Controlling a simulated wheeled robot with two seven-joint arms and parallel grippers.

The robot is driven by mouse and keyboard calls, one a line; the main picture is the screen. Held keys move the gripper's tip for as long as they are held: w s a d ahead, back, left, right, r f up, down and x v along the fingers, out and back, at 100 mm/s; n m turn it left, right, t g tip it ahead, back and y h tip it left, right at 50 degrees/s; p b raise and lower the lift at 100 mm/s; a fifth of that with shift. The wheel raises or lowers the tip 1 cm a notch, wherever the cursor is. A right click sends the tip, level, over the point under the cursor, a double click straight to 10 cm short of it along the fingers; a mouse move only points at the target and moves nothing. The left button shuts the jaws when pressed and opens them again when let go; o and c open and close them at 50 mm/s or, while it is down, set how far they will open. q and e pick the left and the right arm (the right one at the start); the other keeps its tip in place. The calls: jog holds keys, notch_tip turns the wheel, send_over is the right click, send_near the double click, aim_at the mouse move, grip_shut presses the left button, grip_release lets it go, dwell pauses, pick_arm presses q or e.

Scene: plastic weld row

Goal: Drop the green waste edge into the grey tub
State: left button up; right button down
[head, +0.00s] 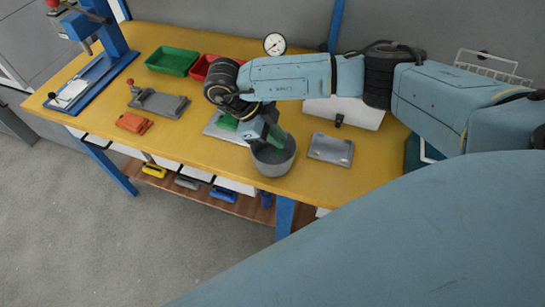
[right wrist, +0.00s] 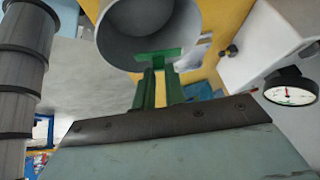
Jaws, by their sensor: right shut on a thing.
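The grey tub (head: 273,165) stands near the front edge of the yellow table. It also shows in the right wrist view (right wrist: 118,45), with its round mouth open before the fingertips. My right gripper (head: 272,137) is over the tub's mouth, fingers pointing down. In the right wrist view my gripper (right wrist: 157,72) is shut on the green waste edge (right wrist: 158,56), a short flat green strip held crosswise at the fingertips, overlapping the tub's rim in the picture. In the head view the strip is hard to tell from the dark green fingers. My left gripper is not in view.
A green part (head: 228,122) lies on a light plate (head: 214,131) left of the tub. A grey block (head: 331,149) lies right of it. Green (head: 172,61) and red (head: 204,67) trays, a grey fixture (head: 158,103), an orange block (head: 134,122) and a blue press (head: 100,60) stand farther left.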

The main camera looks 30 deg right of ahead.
jog(key=c, duration=1.4)
grip_release()
jog(key=shift+r, duration=0.1)
jog(key=p+v, duration=0.1)
jog(key=v, duration=1.2)
jog(key=shift+a+r+p, duration=0.1)
jog(key=shift+a+p, duration=0.1)
jog(key=shift+p, duration=0.15)
